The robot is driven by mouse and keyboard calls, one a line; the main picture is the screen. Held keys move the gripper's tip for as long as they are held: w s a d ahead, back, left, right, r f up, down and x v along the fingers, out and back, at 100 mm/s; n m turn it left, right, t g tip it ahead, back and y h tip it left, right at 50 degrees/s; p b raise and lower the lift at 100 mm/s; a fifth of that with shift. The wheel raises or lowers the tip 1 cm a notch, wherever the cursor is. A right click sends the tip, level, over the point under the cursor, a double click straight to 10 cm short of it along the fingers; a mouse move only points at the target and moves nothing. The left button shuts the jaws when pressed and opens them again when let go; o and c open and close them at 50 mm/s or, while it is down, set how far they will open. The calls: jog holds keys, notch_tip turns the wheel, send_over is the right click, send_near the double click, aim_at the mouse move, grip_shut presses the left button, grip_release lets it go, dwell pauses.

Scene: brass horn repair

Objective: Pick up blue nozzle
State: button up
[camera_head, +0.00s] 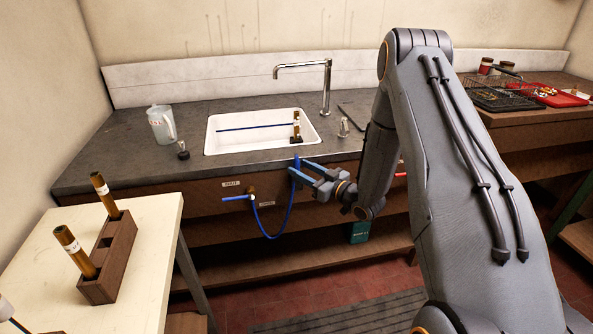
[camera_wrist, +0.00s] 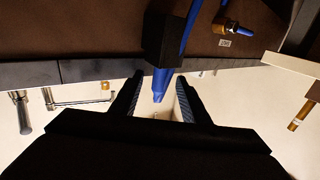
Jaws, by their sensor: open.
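The blue nozzle (camera_head: 296,162) hangs at the front edge of the sink counter, with a blue hose (camera_head: 286,222) looping down from it. In the wrist view the blue nozzle (camera_wrist: 160,84) sticks out of a dark block-like holder (camera_wrist: 162,40), and its tip lies between my two fingertips. My gripper (camera_head: 302,172) is open at the counter front, its fingers to either side of the nozzle. The gripper also shows in the wrist view (camera_wrist: 160,90), with a gap between each finger and the nozzle.
The hose runs to a valve (camera_head: 250,196) on the cabinet front. A white sink (camera_head: 225,145) with a faucet (camera_head: 327,85) is set in the counter. A clear jug (camera_head: 161,125) stands left of it. A pale table (camera_head: 150,265) with a wooden rack (camera_head: 112,255) stands at front left.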

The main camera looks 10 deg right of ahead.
grip_shut()
jog(key=shift+r, duration=0.15)
